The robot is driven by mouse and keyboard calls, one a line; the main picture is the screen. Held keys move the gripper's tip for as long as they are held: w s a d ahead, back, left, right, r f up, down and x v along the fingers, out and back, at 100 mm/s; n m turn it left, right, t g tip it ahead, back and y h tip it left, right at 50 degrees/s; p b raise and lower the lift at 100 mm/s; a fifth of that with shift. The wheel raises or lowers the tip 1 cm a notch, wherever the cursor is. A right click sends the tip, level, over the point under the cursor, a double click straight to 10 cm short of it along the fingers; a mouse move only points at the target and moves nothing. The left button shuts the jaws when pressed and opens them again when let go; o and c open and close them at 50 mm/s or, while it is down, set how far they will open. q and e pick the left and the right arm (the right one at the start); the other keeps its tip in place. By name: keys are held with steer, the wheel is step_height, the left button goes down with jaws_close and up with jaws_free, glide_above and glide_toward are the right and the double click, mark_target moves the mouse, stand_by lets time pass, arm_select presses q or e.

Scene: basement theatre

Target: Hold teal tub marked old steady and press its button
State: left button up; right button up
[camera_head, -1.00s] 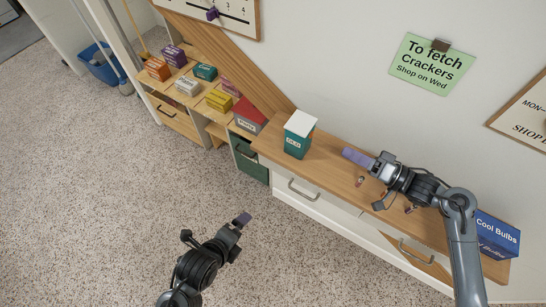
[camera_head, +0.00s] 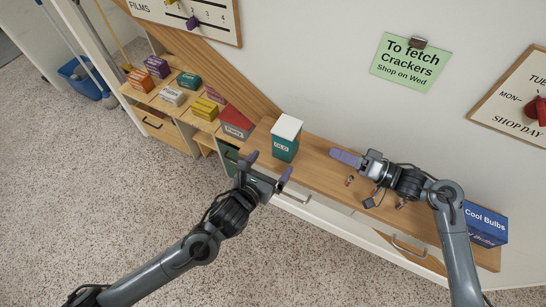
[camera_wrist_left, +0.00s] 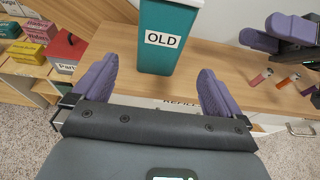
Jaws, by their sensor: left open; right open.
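The teal tub (camera_head: 284,146) with a white lid stands upright on the wooden counter and bears the label OLD. In the left wrist view the tub (camera_wrist_left: 160,55) stands ahead, between the lines of my two fingers. My left gripper (camera_head: 269,169) is open and empty, just in front of the tub, with fingers apart from it; it also shows in the left wrist view (camera_wrist_left: 154,88). My right gripper (camera_head: 347,170) is to the right of the tub over the counter, holding nothing that I can see. I cannot make out a button on the tub.
A red Parts box (camera_head: 236,122) stands left of the tub, with several small boxes beyond. Small loose items (camera_head: 349,181) lie on the counter (camera_head: 315,173) near my right gripper. A blue Cool Bulbs box (camera_head: 485,224) stands at the right end.

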mark_target(286, 143)
arm_select(q)
steer(key=shift+w+d+r, duration=0.15)
steer(key=shift+w+d, duration=0.1)
steer(key=shift+w, duration=0.45)
steer(key=x, duration=0.9)
steer(key=shift+w+d, duration=0.15)
steer(key=shift+w, duration=0.05)
steer(key=c, duration=1.1)
arm_select(e)
jaws_close()
stand_by(1.4)
